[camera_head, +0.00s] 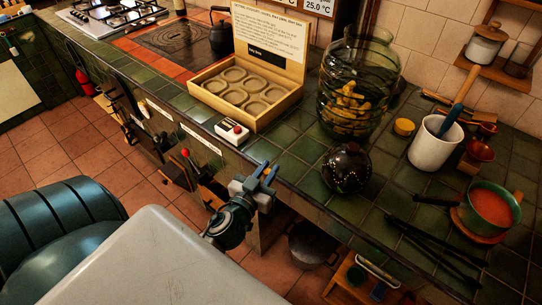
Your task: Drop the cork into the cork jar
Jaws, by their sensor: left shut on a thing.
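The cork jar (357,75) is a large ribbed glass jar with several corks (352,108) inside, standing on the green tiled counter at the back right of centre. My left gripper (266,172) has blue fingers and is at the counter's front edge, left of and nearer than the jar, apart from it. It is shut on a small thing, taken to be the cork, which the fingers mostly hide. My right gripper is not in view.
A dark round pot (346,168) stands in front of the jar. A box with round wells (286,109) and a red-button switch (232,131) are to the left. A white crock (434,143), yellow disc (404,127) and green pan (488,207) are to the right.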

